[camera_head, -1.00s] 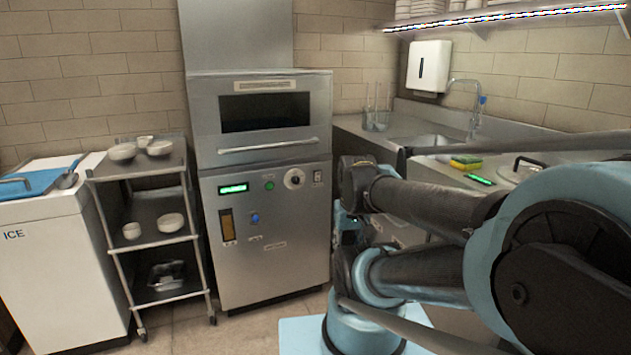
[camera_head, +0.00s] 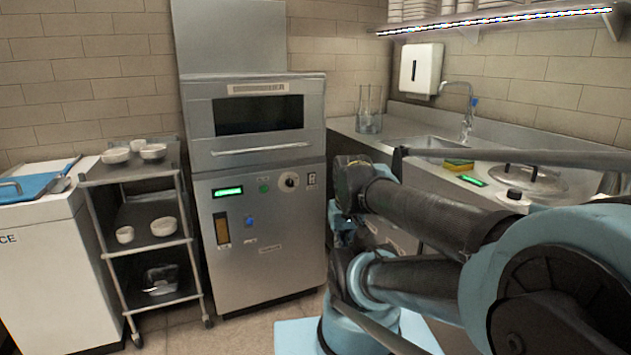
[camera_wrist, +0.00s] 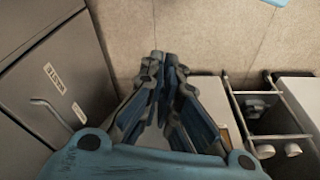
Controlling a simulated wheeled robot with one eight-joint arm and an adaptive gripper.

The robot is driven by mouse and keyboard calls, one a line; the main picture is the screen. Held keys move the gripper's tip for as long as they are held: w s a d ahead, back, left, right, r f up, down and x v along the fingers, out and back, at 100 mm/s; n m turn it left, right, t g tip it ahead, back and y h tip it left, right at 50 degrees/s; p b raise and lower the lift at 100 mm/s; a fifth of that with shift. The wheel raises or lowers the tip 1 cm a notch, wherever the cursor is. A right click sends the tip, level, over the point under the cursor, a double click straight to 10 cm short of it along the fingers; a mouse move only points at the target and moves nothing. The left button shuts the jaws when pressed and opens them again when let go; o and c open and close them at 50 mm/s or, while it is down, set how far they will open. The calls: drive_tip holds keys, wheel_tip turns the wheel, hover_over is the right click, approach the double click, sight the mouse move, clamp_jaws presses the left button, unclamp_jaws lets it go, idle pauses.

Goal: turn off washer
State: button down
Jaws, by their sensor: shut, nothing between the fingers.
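The washer (camera_head: 262,240) is a tall steel machine at the centre of the head view. Its upper hood has a dark window and a bar handle (camera_head: 262,149), and looks closed. The lower panel has a lit green display (camera_head: 228,191), a green button (camera_head: 264,188), a round knob (camera_head: 289,182), a small switch (camera_head: 311,179) and a blue button (camera_head: 249,221). My gripper (camera_wrist: 165,58) is shut and empty in the wrist view, pointing down over the floor. In the head view my arm stands right of the washer, apart from its panel, and the fingertips are hard to make out.
A wire cart (camera_head: 150,184) with bowls stands left of the washer, beside a white ice bin (camera_head: 55,265). A counter (camera_head: 345,126) with a sink (camera_head: 430,143), sponge (camera_head: 459,165) and lidded pot (camera_head: 522,178) is on the right. Little floor shows in front.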

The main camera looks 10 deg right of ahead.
drive_tip(key=w+d+r+m+t+y, duration=0.1)
drive_tip(key=w+m, duration=0.6)
drive_tip(key=w, duration=1.4)
drive_tip(key=w+d+r+m+t+y, duration=0.1)
drive_tip(key=w+d+r+m+t, duration=0.3)
drive_tip(key=w, duration=1.7)
drive_tip(key=r+m+t, duration=0.1)
drive_tip(key=m+t, duration=0.1)
drive_tip(key=m, duration=0.2)
drive_tip(key=shift+w+d+y, duration=0.15)
drive_tip(key=shift+d+y, duration=0.05)
drive_tip(key=shift+y, duration=0.1)
approach(315, 180)
wheel_tip(315, 180, down, 3)
drive_tip(key=w, duration=0.3)
drive_tip(key=shift+w+a+f, duration=0.15)
drive_tip(key=shift+w+a, duration=0.35)
